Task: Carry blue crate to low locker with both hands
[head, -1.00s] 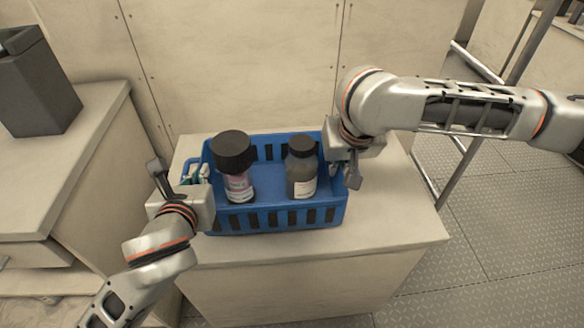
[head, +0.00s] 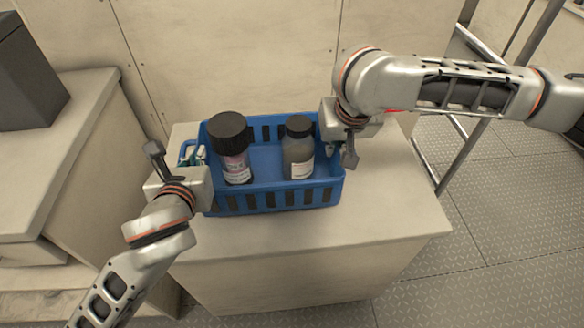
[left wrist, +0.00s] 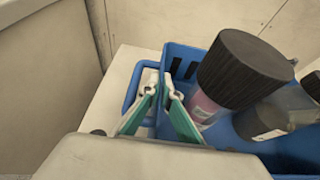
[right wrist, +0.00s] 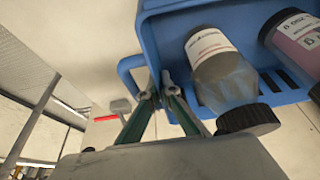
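The blue crate (head: 268,203) is at the low white counter, roughly level, with two dark-capped bottles standing in it: a pinkish one (head: 235,165) and a grey one (head: 298,155). My left gripper (left wrist: 160,88) is at the crate's left end, its fingers close together about the end wall beside the handle loop (left wrist: 130,92). My right gripper (right wrist: 158,92) is likewise closed about the right end wall beside that end's handle loop (right wrist: 127,66). Each gripper's grip is partly hidden in the head view. Whether the crate's base touches the counter cannot be told.
The white counter (head: 310,240) has bare top in front of and right of the crate. A taller bench (head: 70,110) with a dark grey box (head: 25,80) stands at left. A wall panel is behind. Metal rails (head: 465,140) and open plated floor (head: 480,210) lie at right.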

